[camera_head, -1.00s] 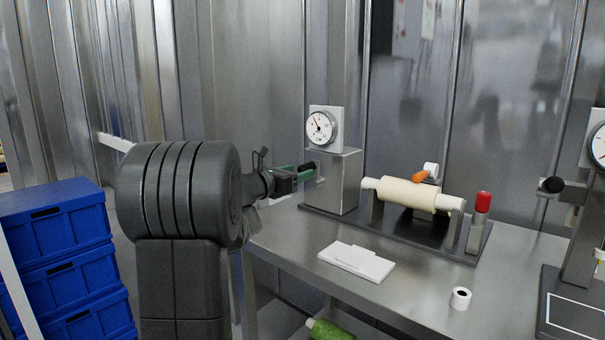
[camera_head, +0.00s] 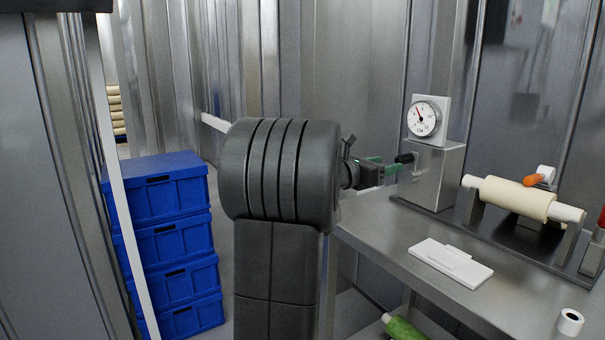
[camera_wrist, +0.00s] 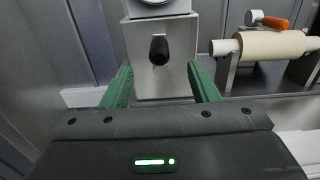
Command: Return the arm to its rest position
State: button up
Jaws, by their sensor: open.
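My gripper (camera_head: 388,169) is at the left end of the steel table, in front of the steel gauge block (camera_head: 436,176). In the wrist view its two green fingers (camera_wrist: 161,88) are apart with nothing held between them. The block, with a black knob (camera_wrist: 158,50), shows beyond the fingers. In the head view the fingers appear close to the knob (camera_head: 404,158); I cannot tell whether they touch it. My dark arm stands bent in the middle of the head view and hides part of the table's left end.
A dial gauge (camera_head: 424,118) tops the block. A cream roller (camera_head: 515,197), a white plate (camera_head: 450,262) and a white roll (camera_head: 570,321) are on the table (camera_head: 385,236). Blue crates (camera_head: 172,246) are stacked at left. A green roll (camera_head: 402,329) lies below the table.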

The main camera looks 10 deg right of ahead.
aim_at(405, 162)
jog(key=p+x, duration=0.1)
jog(key=x, duration=0.7)
jog(key=shift+s, duration=0.1)
jog(key=shift+s+f, duration=0.1)
jog(key=shift+s, duration=0.3)
